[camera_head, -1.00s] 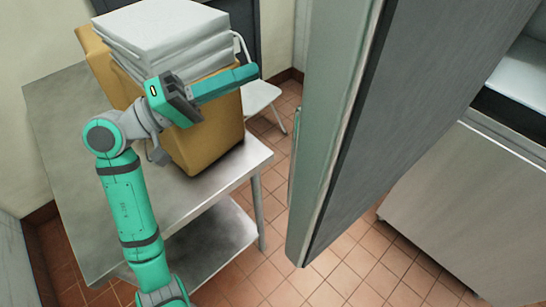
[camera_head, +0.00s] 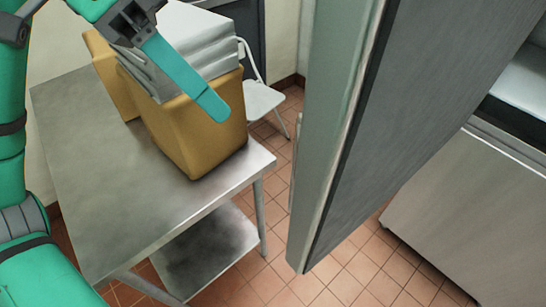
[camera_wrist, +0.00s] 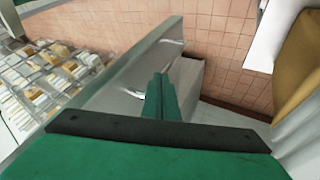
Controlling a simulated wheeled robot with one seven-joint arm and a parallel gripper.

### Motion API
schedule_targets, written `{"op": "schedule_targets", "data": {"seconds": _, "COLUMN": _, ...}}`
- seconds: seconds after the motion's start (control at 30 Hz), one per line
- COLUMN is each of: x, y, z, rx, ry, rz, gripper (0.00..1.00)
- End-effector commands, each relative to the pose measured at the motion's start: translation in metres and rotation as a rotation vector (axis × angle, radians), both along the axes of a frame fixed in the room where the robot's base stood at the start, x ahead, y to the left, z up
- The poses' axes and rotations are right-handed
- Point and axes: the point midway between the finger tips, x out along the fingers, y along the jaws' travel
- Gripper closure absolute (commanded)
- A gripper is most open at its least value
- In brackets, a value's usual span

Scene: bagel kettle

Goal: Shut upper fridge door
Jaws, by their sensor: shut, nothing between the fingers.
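The upper fridge door (camera_head: 400,130) stands wide open in the head view, its edge towards me and its dark inner side facing right. In the wrist view, the door (camera_wrist: 125,75) runs diagonally behind the fingers, with handle-like bright pieces on its face. My gripper (camera_head: 212,105) is shut and empty, to the left of the door and above the table with the yellow container. Its fingers also show in the wrist view (camera_wrist: 160,88), pointing towards the door. In the head view there is a clear gap between fingertips and door; contact is not visible.
The lower steel front (camera_head: 470,220) is at right. Shelves with packed goods (camera_wrist: 50,75) show in the wrist view.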

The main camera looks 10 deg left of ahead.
Motion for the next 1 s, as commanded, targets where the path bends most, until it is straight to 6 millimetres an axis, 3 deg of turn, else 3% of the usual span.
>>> {"op": "schedule_targets", "data": {"seconds": 0.17, "x": -0.002, "y": -0.006, "z": -0.009, "rx": 0.015, "ry": 0.002, "rz": -0.007, "gripper": 1.00}}
{"op": "schedule_targets", "data": {"seconds": 0.67, "x": -0.003, "y": -0.059, "z": -0.080, "rx": 0.012, "ry": 0.001, "rz": -0.006, "gripper": 1.00}}
{"op": "schedule_targets", "data": {"seconds": 1.0, "x": -0.026, "y": -0.088, "z": -0.079, "rx": 0.013, "ry": 0.000, "rz": -0.005, "gripper": 1.00}}
